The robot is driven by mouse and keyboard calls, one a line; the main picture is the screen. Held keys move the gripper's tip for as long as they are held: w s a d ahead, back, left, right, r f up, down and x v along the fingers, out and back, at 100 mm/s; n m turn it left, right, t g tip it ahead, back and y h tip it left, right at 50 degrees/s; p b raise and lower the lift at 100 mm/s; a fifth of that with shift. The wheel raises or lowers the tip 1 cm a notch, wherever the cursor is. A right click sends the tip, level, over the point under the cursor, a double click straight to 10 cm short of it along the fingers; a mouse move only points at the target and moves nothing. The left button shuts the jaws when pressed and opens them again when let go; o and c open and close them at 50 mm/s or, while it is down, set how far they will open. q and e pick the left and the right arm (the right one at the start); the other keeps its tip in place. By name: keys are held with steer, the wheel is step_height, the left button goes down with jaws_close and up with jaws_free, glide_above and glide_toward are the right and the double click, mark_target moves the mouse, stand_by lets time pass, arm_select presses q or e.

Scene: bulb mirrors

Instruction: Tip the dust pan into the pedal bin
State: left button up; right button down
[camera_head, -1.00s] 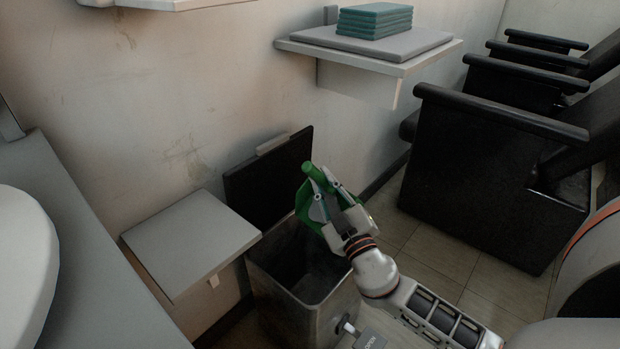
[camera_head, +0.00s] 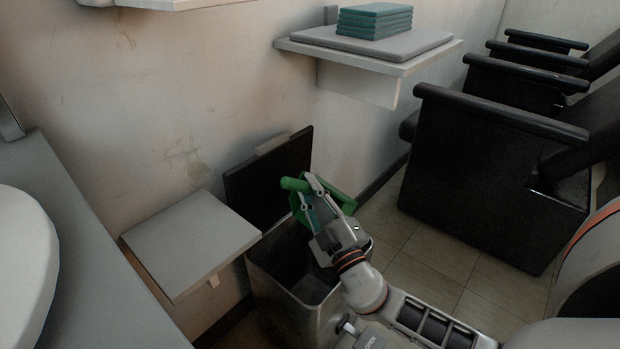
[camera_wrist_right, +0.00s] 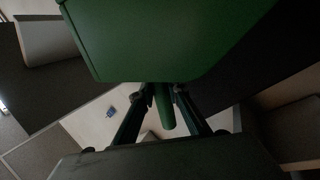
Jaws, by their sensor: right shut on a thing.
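The green dust pan (camera_head: 342,201) is held by its handle in my right gripper (camera_head: 308,190), which is shut on it. The pan is tilted above the right rim of the pedal bin (camera_head: 318,297). The bin is a dark grey metal box with its black lid (camera_head: 268,180) standing open against the wall. Its inside is dark and I cannot see what it holds. In the right wrist view the pan (camera_wrist_right: 170,35) fills the top, with its handle between the fingers (camera_wrist_right: 162,100). Any dust on the pan is not visible. My left gripper is not in view.
A small grey shelf (camera_head: 190,245) is left of the bin. A wall shelf (camera_head: 350,55) with stacked teal items (camera_head: 375,20) is above. Black armchairs (camera_head: 490,170) stand at right, with tiled floor (camera_head: 425,255) between.

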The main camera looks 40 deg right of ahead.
steer(key=shift+w+a+f+n+t+y, duration=0.1)
steer(key=shift+a+f+n+t+y, duration=0.2)
steer(key=shift+a+n, duration=0.55)
steer(key=shift+a+f+n+t+y, duration=0.15)
steer(key=shift+a+n+y, duration=0.2)
steer(key=shift+a+n, duration=0.55)
steer(key=shift+w+a+f+n+t+y, duration=0.1)
steer(key=shift+a+n+t+y, duration=0.2)
steer(key=shift+a+n, duration=0.55)
steer(key=shift+d, duration=0.1)
